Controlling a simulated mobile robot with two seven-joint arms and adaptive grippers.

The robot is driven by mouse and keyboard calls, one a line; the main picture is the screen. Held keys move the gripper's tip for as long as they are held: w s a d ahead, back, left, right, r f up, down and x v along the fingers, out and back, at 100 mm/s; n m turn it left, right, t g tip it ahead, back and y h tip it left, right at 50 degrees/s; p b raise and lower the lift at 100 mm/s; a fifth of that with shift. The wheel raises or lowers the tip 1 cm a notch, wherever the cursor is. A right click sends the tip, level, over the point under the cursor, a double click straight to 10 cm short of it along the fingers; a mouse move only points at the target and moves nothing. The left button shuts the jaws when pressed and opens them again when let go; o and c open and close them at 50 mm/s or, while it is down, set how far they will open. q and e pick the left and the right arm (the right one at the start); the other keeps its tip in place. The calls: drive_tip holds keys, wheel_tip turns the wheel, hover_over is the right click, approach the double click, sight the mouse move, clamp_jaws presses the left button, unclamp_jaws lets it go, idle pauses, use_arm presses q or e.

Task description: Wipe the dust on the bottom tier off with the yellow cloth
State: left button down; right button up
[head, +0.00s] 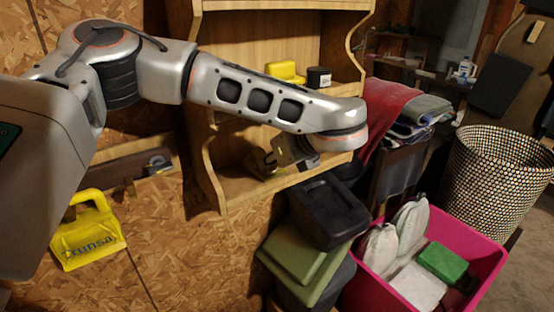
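The wooden shelf (207,160) stands against the chipboard wall. Its bottom tier (238,190) is partly covered by my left arm, which reaches across from the left. My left gripper (262,166) points down and left, low inside the shelf over the bottom tier. Its fingers are small and shadowed, so I cannot tell whether they are open or shut, or whether they touch the board. I cannot make out a yellow cloth at the gripper. A yellow object (285,71) sits on the tier above; I cannot tell if it is cloth. Dust is not discernible. My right gripper is out of view.
A dark jar (319,77) stands beside the yellow object. Dark and green bins (305,250) stand below the shelf. A pink crate (482,262) holds gloves and a green block. A woven basket (497,180) is at right. A yellow case (88,240) is at lower left.

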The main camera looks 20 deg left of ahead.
use_arm(q)
drive_tip(key=shift+s+a+f+b, duration=0.1)
drive_tip(key=shift+s+a, duration=0.5)
drive_tip(key=shift+s, duration=0.2)
drive_tip(key=shift+s+a+f+b, duration=0.1)
drive_tip(key=shift+s+a+b, duration=0.05)
drive_tip(key=shift+s+a, duration=0.55)
drive_tip(key=shift+s+a+b, duration=0.1)
drive_tip(key=shift+s+a, duration=0.4)
drive_tip(key=shift+s, duration=0.4)
drive_tip(key=shift+w+d+b, duration=0.35)
drive_tip(key=shift+w+d, duration=0.05)
drive_tip(key=shift+w, duration=0.2)
drive_tip(key=shift+w+d+r, duration=0.1)
drive_tip(key=shift+w+d, duration=0.6)
drive_tip(key=shift+w, duration=0.2)
